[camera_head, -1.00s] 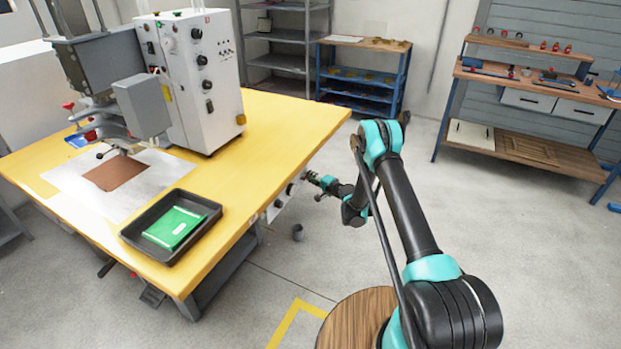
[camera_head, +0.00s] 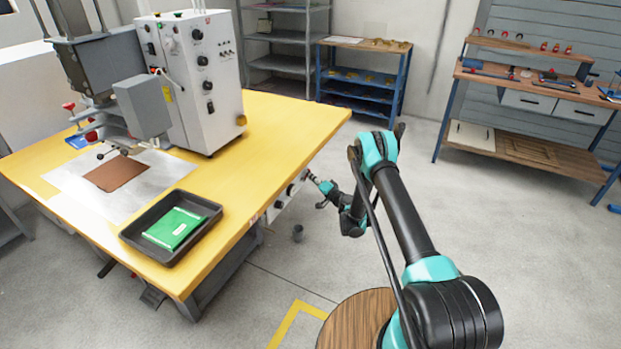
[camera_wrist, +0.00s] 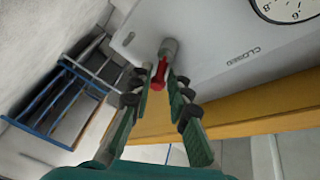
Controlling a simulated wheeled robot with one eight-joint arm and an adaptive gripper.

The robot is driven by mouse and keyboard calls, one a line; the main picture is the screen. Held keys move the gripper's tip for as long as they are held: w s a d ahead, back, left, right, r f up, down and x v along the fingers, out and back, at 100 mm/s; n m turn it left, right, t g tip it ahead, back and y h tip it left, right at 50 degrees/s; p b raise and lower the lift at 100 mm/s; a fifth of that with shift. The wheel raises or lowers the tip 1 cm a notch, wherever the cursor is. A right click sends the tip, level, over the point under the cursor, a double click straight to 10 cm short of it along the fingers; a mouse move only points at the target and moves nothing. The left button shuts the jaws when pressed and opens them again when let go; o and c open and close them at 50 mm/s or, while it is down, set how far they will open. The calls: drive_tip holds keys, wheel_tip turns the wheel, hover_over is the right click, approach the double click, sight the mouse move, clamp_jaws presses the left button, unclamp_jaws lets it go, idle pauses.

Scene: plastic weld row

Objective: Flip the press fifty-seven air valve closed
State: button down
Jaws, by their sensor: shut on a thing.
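The air valve has a red lever (camera_wrist: 159,74) on a grey cylindrical stub (camera_wrist: 168,48), seen in the wrist view. It sits on a pale panel (camera_wrist: 205,70) marked CLOSED to the right of the valve. My gripper (camera_wrist: 161,80) has its two fingers close on either side of the red lever and is shut on it. The fingers partly hide the lever's lower end. In the head view my gripper (camera_head: 312,178) is small, at the panel (camera_head: 288,198) under the yellow table's right edge, and the lever cannot be made out there.
A round gauge (camera_wrist: 288,6) is on the panel at upper right. The yellow table (camera_head: 285,115) carries a white press control box (camera_head: 210,85) and a black tray (camera_head: 205,212) with a green packet (camera_head: 174,228). Open floor lies right of the table.

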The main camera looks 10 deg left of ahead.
drive_tip(key=shift+d+r, duration=0.1)
idle(0.4)
drive_tip(key=c, duration=1.6)
unclamp_jaws()
